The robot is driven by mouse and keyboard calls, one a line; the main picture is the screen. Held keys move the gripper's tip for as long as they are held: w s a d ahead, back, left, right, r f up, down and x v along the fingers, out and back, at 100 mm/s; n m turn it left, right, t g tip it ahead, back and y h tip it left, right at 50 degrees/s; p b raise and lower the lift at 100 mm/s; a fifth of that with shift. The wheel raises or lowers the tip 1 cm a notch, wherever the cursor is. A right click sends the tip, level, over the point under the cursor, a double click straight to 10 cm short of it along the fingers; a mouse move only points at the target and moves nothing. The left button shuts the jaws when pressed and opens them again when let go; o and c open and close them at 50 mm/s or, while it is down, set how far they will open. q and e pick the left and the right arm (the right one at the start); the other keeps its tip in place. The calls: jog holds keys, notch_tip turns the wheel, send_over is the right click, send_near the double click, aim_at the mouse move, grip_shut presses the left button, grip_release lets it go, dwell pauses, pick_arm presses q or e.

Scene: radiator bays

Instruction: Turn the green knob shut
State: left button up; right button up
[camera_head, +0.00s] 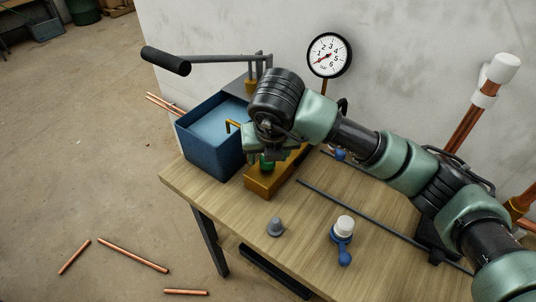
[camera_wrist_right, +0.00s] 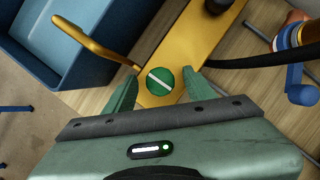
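The green knob (camera_wrist_right: 160,80) is round with a white bar across its top, and sits on a yellow-brass block (camera_wrist_right: 188,40). In the right wrist view the bar runs from upper left to lower right. In the head view the green knob (camera_head: 266,163) shows just below my right gripper (camera_head: 268,152), which hides part of it. In the right wrist view my right gripper (camera_wrist_right: 159,92) is open, with one green finger on each side of the knob and gaps visible between fingers and knob. My left gripper is not in view.
A blue water tank (camera_head: 208,150) with a pump handle (camera_head: 168,62) stands left of the brass block (camera_head: 262,186). A gauge (camera_head: 329,55) rises behind. A grey cone (camera_head: 275,227), a white-capped blue valve (camera_head: 343,232) and thin rods lie on the wooden bench (camera_head: 225,190). Copper pipes lie on the floor.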

jog(key=p+v, duration=0.3)
jog(key=v, duration=0.4)
jog(key=shift+r, duration=0.35)
jog(key=shift+s, duration=0.15)
